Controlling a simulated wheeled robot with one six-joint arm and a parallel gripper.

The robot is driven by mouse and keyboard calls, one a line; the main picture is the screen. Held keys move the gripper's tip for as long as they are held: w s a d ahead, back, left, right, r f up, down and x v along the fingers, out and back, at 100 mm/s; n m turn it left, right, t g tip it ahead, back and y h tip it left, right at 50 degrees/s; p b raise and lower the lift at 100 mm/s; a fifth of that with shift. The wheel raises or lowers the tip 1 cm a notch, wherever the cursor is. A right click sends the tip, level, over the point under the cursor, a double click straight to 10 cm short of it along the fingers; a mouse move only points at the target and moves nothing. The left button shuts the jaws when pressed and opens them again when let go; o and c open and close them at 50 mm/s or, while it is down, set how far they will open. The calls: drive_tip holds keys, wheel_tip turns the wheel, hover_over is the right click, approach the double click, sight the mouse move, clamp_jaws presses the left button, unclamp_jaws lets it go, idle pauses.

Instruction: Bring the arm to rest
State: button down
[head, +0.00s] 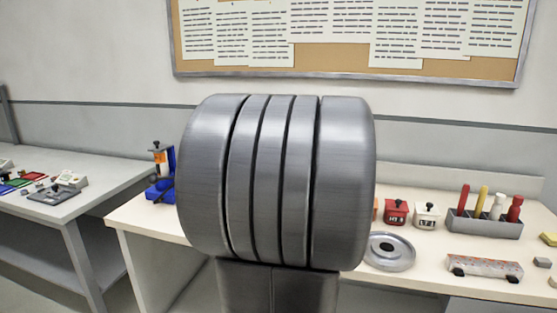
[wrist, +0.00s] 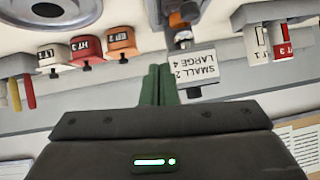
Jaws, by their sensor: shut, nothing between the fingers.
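My gripper (wrist: 157,70) shows in the wrist view, with its dark body at the bottom and two green fingers together, shut and empty. The wrist picture is upside down. The fingers appear in front of the bench, beside a white card (wrist: 195,68) reading "SMALL 2 LARGE 4"; I cannot tell the gap between them. In the head view a large grey ribbed part of my own arm fills the middle and hides the bench behind it. My gripper does not show in that view.
A blue stand (head: 160,172) is at left. Another table (head: 92,205) stands further left.

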drive_tip(key=shift+w+r+g+p, duration=0.15)
drive_tip(key=shift+r+g+p, duration=0.25)
drive_tip(key=shift+r+p, duration=0.75)
drive_tip(key=shift+f, duration=0.3)
